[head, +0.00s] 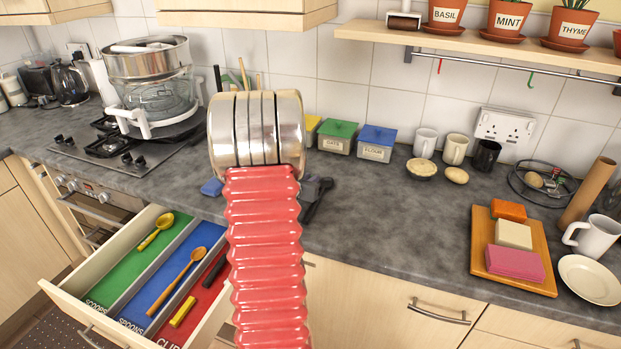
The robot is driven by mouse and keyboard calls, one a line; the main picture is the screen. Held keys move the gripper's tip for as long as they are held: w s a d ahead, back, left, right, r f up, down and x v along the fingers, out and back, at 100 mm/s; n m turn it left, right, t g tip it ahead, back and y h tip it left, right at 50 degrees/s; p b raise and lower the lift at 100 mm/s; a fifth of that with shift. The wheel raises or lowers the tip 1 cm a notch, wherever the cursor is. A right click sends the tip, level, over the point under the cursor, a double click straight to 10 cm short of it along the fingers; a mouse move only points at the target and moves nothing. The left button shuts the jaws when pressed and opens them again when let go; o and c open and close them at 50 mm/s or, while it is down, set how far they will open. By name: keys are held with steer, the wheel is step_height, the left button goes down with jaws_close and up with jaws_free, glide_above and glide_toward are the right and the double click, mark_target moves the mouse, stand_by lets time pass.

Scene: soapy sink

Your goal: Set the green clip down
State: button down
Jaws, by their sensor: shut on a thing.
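My arm, with a metal wrist drum and a red ribbed sleeve, fills the middle of the head view and hides my gripper and whatever is in it. The green clip does not show. A dark piece (316,190) sticks out to the right of the sleeve; I cannot tell what it is. An open drawer (60,293) at lower left has a green scoops compartment, a blue spoons compartment and a red clips compartment (195,292). The red one holds a yellow clip (182,311) and a dark item (215,271). My arm covers part of its right side.
A yellow scoop (156,231) and a wooden spoon (176,281) lie in the other compartments. A small blue item (212,187) lies on the counter left of my arm. A board (478,241) with sponges stands right; the counter between is clear.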

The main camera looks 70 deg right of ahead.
steer(key=shift+a+f, duration=0.1)
steer(key=shift+f, duration=0.25)
steer(key=shift+s+a+f, duration=0.1)
steer(key=shift+f, duration=0.25)
steer(key=c, duration=2)
jaws_free()
steer(key=shift+r, duration=0.4)
steer(key=shift+a+r, duration=0.15)
steer(key=shift+a, duration=0.05)
steer(key=v, duration=1.1)
steer(key=shift+a+r, duration=0.1)
steer(key=shift+r, duration=0.25)
